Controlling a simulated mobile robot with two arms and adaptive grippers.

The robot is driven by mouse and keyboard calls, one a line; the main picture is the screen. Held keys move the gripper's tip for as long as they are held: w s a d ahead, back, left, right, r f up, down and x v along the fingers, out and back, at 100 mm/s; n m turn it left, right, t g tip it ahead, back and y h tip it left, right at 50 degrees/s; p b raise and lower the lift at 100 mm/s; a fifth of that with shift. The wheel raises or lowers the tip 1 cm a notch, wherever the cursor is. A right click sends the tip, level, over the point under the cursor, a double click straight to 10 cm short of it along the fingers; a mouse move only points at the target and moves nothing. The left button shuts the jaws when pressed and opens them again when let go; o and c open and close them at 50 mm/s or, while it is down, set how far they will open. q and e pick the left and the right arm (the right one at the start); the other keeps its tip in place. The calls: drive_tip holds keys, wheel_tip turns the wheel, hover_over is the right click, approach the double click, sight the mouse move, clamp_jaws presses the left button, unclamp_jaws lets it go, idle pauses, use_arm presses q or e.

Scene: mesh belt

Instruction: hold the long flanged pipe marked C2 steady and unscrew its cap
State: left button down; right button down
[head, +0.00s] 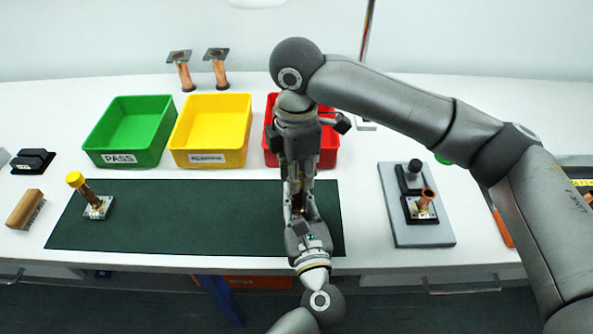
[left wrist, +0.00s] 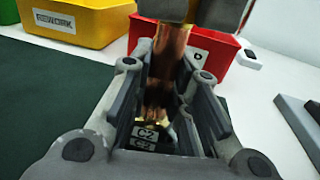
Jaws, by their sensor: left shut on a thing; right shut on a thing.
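The copper pipe with a C2 label (left wrist: 163,70) stands between the fingers of my left gripper (left wrist: 168,88) in the left wrist view. That gripper is shut on the pipe; it also shows near the front of the mat in the head view (head: 304,222). My right gripper (head: 298,180) comes down from above, over the left one. In the head view the grippers hide most of the pipe.
A dark green mat (head: 190,215) lies underneath, with a yellow-capped pipe (head: 85,193) at its left. Green (head: 95,140), yellow (head: 205,160) and red (head: 328,155) bins stand behind. Two flanged pipes (head: 184,75) stand farther back. A grey plate (head: 425,237) with fittings lies right.

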drive_tip(key=n, duration=0.9)
drive_tip(key=shift+n, duration=0.4)
drive_tip(key=n, duration=0.5)
drive_tip(key=shift+r, duration=0.1)
drive_tip(key=n, duration=0.3)
drive_tip(key=shift+w+r, duration=0.1)
drive_tip(key=shift+r, duration=0.15)
drive_tip(key=shift+r, duration=0.85)
